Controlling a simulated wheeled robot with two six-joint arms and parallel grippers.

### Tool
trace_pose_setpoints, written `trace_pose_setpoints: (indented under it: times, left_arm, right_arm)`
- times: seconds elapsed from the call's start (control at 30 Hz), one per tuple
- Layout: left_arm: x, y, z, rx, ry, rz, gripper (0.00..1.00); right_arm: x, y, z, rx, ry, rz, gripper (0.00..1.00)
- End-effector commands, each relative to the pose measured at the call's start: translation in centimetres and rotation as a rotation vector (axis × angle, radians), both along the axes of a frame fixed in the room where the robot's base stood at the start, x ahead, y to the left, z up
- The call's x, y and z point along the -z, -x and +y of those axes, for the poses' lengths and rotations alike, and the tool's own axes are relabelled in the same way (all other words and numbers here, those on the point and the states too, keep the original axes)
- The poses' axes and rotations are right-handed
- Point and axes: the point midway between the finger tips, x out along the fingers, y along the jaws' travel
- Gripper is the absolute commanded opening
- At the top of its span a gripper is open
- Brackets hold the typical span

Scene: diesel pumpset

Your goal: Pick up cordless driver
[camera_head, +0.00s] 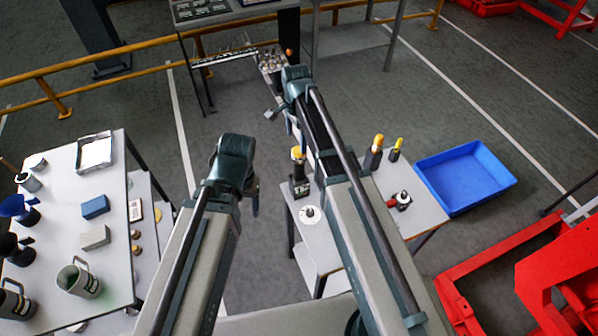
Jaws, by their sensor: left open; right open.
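I cannot tell for certain which object is the cordless driver. A small red and black tool (399,201) lies on the right-hand table (425,207), to the right of my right arm. A black upright item with a yellow top (299,170) stands on the same table's left side, between my two arms. My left gripper (254,199) is open, left of this table and apart from it. My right gripper (281,115) is open and empty, reaching beyond the table's far side. My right arm hides the middle of the table.
Two yellow-topped items (376,152) and a white disc (310,216) are on the right-hand table. A blue bin (463,178) is right of it, with red frames (505,260) nearer. A left table (60,190) holds mugs, blocks and a tray. Grey floor separates the tables.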

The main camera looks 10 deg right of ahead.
Motion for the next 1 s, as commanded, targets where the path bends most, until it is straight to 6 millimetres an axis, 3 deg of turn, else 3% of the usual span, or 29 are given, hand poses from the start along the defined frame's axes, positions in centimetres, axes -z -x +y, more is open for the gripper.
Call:
trace_pose_setpoints:
  times: [0.03,0.33,0.77,1.0]
  left_arm:
    - [1.5,0.0,0.0,0.001,0.0,0.0,0.71]
    - [5.6,0.0,0.0,0.01,-0.002,0.0,0.71]
    - [6.7,0.0,0.0,0.012,-0.002,0.001,0.71]
    - [9.4,0.0,0.0,0.011,-0.002,0.001,0.71]
  right_arm:
    - [1.5,0.0,0.0,0.0,0.0,0.0,0.96]
    - [5.6,0.0,0.0,-0.001,0.0,0.0,0.96]
    - [6.7,0.0,-0.2,0.0,0.0,0.0,0.96]
    - [9.4,0.1,-0.7,0.0,0.0,0.0,0.96]
